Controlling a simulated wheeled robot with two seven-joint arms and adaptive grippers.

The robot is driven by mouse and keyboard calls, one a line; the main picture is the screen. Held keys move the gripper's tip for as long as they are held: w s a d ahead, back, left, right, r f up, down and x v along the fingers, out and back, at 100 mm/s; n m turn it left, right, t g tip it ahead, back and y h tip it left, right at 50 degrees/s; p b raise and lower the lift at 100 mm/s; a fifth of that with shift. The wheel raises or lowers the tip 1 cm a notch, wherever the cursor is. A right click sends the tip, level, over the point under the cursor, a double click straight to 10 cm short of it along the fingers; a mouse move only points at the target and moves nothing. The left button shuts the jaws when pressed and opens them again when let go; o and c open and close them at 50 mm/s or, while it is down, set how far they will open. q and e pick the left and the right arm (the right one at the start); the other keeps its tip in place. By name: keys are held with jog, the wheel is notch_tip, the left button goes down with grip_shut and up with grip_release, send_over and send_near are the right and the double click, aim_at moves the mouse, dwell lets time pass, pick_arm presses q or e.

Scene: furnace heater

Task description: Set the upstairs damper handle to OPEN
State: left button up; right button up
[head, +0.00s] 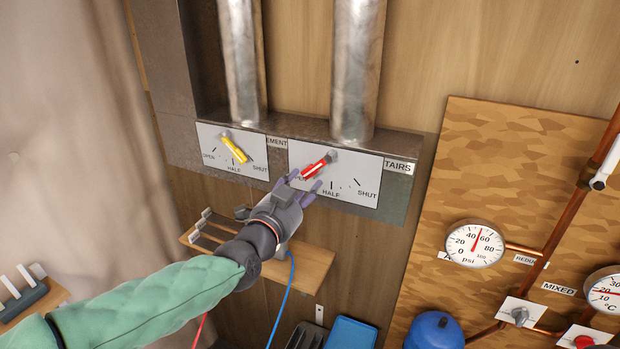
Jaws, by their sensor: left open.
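The upstairs damper handle (317,166) is red, on the right-hand white dial plate (355,177), whose label is partly hidden and reads "TAIRS". The handle slants from its pivot down and left, toward the partly covered OPEN mark. The plate also shows HALF and SHUT. My left gripper (303,186) is open, its purple fingertips just below the red handle's lower end. I cannot tell whether they touch it. My right gripper is not in view.
A yellow handle (234,147) on the left dial plate (215,150) points down and right between HALF and SHUT. Two metal ducts rise above. A wooden shelf (310,263) lies below my gripper. A pressure gauge (474,244) and copper pipes are at right.

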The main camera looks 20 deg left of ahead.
pick_arm(q)
jog(key=shift+s+a, duration=0.1)
jog(key=shift+s, duration=1.7)
jog(key=shift+f, duration=0.1)
